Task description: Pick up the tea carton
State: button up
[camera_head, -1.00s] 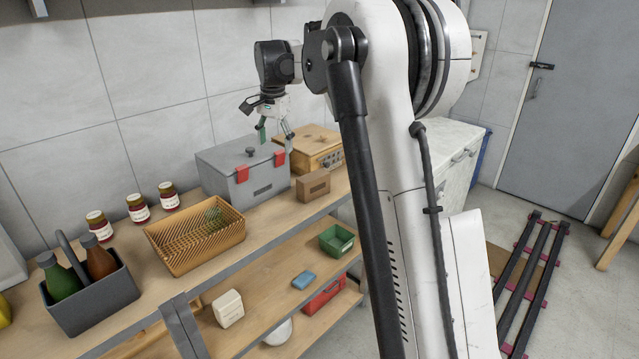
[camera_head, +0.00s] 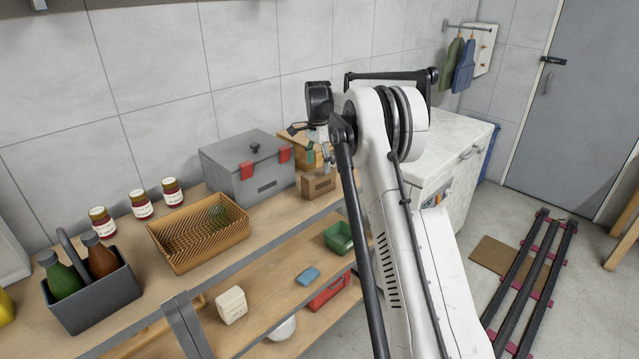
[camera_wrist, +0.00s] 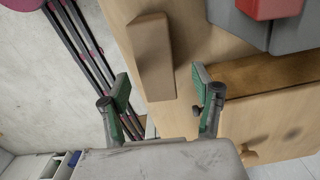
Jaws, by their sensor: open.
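The tea carton appears to be the small brown box (camera_head: 318,184) on the bench top, just right of the grey toolbox; no label is readable. In the wrist view the brown carton (camera_wrist: 152,50) lies ahead of my gripper (camera_wrist: 160,82), roughly between the lines of its two green-padded fingers. The fingers are spread and hold nothing. In the head view my gripper (camera_head: 319,155) is above and close behind the carton, pointing down. My arm hides part of the area right of it. I cannot tell the exact gap between fingertips and carton.
The grey toolbox (camera_head: 250,168) with red latches (camera_wrist: 268,7) stands close left of the carton. A wooden box (camera_wrist: 270,112) sits right behind it. A wicker basket (camera_head: 197,235), jars and a bottle caddy (camera_head: 95,298) stand farther left. A cream carton (camera_head: 231,305) is on the lower shelf.

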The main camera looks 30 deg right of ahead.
aim_at(318, 171)
notch_tip(318, 171, down, 3)
jog(key=shift+f, duration=0.1)
jog(key=shift+s+a+f+p, duration=0.1)
jog(key=shift+s+f+p, duration=0.1)
jog(key=shift+f, duration=1.2)
jog(key=shift+s+f+p, duration=0.1)
jog(key=shift+f+p, duration=0.1)
jog(key=shift+f, duration=1.15)
jog(key=shift+c, duration=0.5)
jog(key=c, duration=0.9)
jog(key=shift+c, duration=0.2)
